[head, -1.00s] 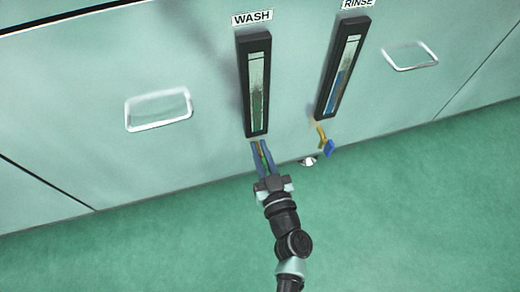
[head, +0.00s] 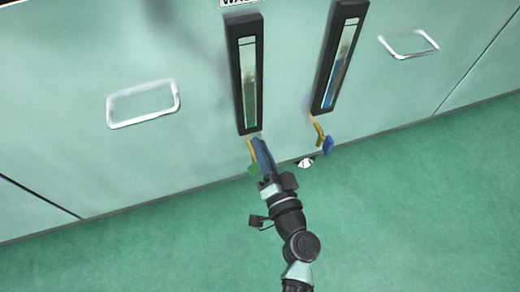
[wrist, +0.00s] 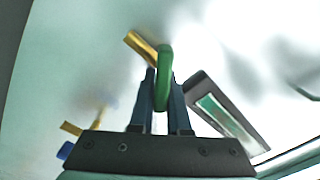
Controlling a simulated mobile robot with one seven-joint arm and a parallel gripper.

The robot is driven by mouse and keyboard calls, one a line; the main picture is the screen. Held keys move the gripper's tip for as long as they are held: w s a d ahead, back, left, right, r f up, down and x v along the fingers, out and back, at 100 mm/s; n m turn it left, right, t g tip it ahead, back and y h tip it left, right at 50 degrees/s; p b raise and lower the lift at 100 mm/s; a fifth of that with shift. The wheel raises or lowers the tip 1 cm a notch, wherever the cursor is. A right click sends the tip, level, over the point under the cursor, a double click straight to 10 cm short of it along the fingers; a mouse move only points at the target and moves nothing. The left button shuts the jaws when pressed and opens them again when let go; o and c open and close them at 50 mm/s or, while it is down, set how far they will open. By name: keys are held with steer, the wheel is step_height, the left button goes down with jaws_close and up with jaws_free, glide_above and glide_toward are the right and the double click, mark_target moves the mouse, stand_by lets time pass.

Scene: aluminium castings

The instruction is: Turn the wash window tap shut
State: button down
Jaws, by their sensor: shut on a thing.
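The wash tap, a brass stub (head: 251,149) with a green lever (head: 254,169), sits below the wash window (head: 249,80), a black-framed upright gauge with green liquid. My gripper (head: 259,144) is at this tap, just in front of the cabinet, its blue fingers overlapping part of the tap. In the wrist view the green lever (wrist: 164,80) stands between my two gripper fingers (wrist: 162,92), and they are shut on it. The brass stub (wrist: 141,46) runs off to the upper left of the lever there. The lever's exact angle is hard to judge.
The rinse window (head: 340,60) and its brass tap with a blue lever (head: 328,145) are close on the right. A small white thing (head: 305,162) lies at the cabinet's foot. Handles (head: 143,104) (head: 409,45) flank the windows. The green floor (head: 420,210) is clear.

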steer(key=shift+d+f+m+b, duration=0.1)
steer(key=shift+f+m, duration=0.1)
steer(key=shift+m, duration=1.05)
steer(key=shift+d+f+m+b, duration=0.15)
steer(key=shift+f+m, duration=0.1)
steer(key=shift+m, duration=1.05)
steer(key=shift+f+m+b, duration=0.1)
steer(key=shift+f+m, duration=0.1)
steer(key=shift+m, duration=1.05)
steer(key=c, duration=0.9)
jaws_free()
steer(key=p+v, duration=0.4)
steer(key=v, duration=0.9)
